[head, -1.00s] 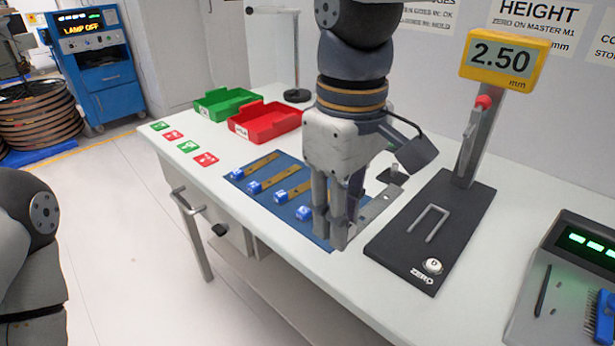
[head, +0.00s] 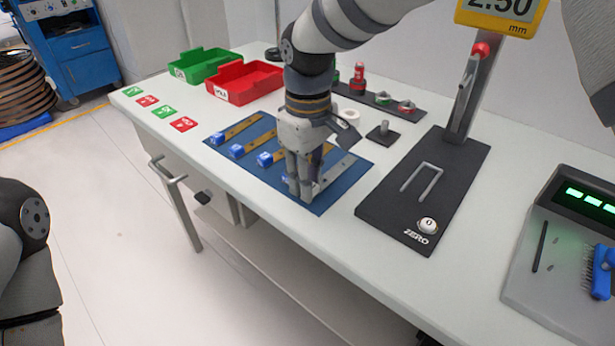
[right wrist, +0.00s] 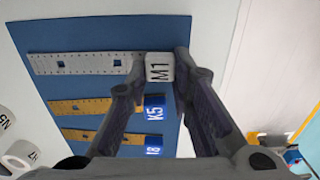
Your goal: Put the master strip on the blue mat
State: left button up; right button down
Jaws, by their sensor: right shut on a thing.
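The master strip (right wrist: 80,63) is silver-grey with a white end block marked M1 (right wrist: 158,69). My right gripper (head: 303,196) is shut on that block, with one fingertip on each side in the right wrist view (right wrist: 160,74). The strip also shows behind the fingers in the head view (head: 340,169). It lies over the blue mat (head: 325,205), roughly parallel to the brass strips; I cannot tell whether it touches the mat. My left gripper is out of view.
Several brass strips with blue end blocks, one marked K5 (right wrist: 154,113), lie on the mat beside the master strip. The black gauge base (head: 385,205) stands to the right. Red (head: 243,83) and green (head: 203,65) bins stand behind, left.

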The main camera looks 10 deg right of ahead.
jog(key=c, duration=1.4)
grip_release()
jog(key=shift+f, duration=0.1)
notch_tip(320, 180, up, 12)
jog(key=shift+r, duration=0.2)
